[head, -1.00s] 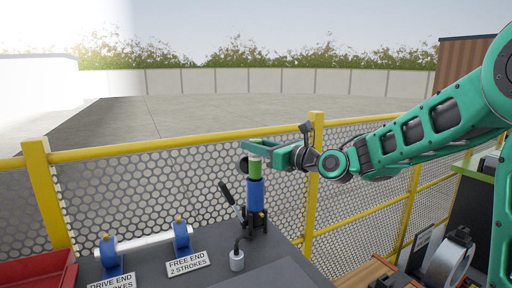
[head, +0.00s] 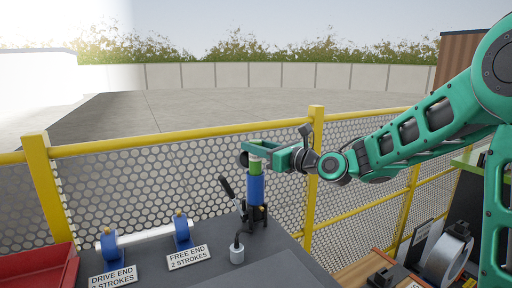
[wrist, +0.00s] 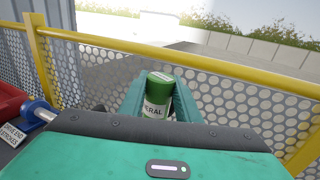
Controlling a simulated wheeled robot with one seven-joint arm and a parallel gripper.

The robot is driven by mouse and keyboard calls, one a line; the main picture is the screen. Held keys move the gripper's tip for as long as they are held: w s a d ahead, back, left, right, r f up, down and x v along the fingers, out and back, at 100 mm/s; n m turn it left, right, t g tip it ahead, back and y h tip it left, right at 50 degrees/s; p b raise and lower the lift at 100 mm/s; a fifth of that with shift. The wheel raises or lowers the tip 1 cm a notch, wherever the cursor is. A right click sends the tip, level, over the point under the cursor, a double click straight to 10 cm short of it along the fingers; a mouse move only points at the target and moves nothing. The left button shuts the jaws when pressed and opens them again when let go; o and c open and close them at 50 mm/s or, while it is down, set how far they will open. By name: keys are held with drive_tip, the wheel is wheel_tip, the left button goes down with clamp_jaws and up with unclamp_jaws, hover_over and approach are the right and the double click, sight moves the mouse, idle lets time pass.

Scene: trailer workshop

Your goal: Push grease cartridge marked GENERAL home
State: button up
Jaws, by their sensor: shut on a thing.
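The green grease cartridge (head: 256,167) stands upright in the top of the blue grease gun barrel (head: 256,190), with only a short green length showing above the barrel. In the wrist view the cartridge (wrist: 159,88) carries a white label; the letters "ERAL" can be read, the rest is hidden. My gripper (head: 256,151) is shut on the cartridge's upper end, one finger on each side of it. The barrel is held upright in a dark stand (head: 257,215) on the bench. The cartridge's lower part is hidden inside the barrel.
A black lever handle (head: 226,187) and a hose with a grey end (head: 237,254) are beside the barrel. Two blue bearing blocks, with signs FREE END (head: 188,258) and DRIVE END (head: 113,277), stand left. A red tray (head: 40,270) is far left. A yellow-railed mesh fence (head: 150,143) runs behind.

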sight(260, 171)
drive_tip(key=shift+f, duration=3.85)
drive_tip(key=o, duration=1.2)
drive_tip(key=v, duration=1)
drive_tip(key=shift+s+d, duration=0.25)
drive_tip(key=shift+s, duration=0.1)
